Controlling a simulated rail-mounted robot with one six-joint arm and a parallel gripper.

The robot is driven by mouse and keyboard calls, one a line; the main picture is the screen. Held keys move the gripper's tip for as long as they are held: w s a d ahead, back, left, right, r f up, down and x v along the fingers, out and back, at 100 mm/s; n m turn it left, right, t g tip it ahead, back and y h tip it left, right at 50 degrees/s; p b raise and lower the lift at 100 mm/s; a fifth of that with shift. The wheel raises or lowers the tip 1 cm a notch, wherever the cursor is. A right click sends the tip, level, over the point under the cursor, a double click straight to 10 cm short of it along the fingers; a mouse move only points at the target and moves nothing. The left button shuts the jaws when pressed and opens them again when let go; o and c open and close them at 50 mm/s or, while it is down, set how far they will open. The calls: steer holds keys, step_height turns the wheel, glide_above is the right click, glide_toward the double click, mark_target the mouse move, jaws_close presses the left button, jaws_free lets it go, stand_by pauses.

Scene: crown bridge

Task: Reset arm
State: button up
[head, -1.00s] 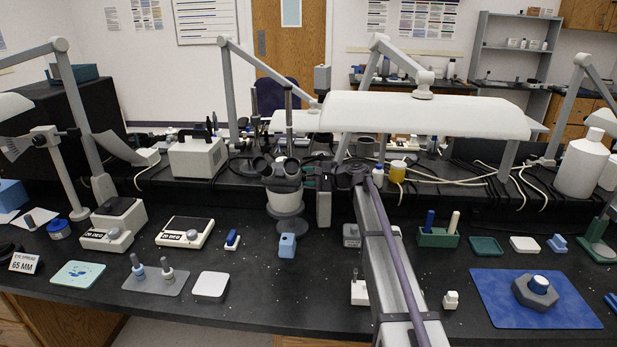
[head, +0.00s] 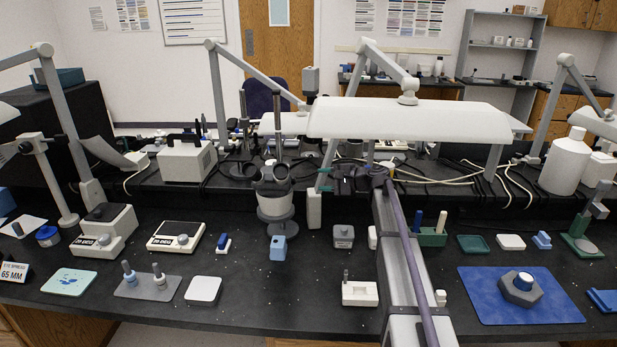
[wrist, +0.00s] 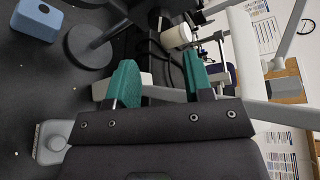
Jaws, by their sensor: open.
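My arm (head: 405,255) reaches forward over the bench in the head view, with its dark far end (head: 362,180) just right of the microscope (head: 274,200). The wrist view looks sideways across the bench, with a blue block (wrist: 36,18) at the upper left and a grey block (wrist: 52,142) at the lower left.
A white lamp (head: 410,119) hangs over the far end of my arm. Beside the arm are a white block with a peg (head: 360,293) on the left and a blue mat (head: 480,305) with a dark hexagonal holder (head: 520,293) on the right.

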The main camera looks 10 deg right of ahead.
steer(key=shift+s+d+r, duration=0.1)
steer(key=shift+s+d, duration=0.2)
steer(key=shift+d, duration=0.15)
steer(key=s+a+f+n+g+h+p, duration=0.1)
steer(key=s+a+f+n+g+h, duration=0.25)
steer(key=s, duration=0.75)
steer(key=s+a+f+n+g+h+p, duration=0.1)
steer(key=s+f+n+g+h, duration=0.4)
steer(key=s, duration=0.6)
steer(key=s+a+n+h+p, duration=0.1)
steer(key=s+a+h, duration=0.1)
steer(key=s, duration=0.6)
steer(key=s+a+n+h+p, duration=0.1)
steer(key=s+a+n+h, duration=0.1)
steer(key=s, duration=0.7)
steer(key=shift+f, duration=0.2)
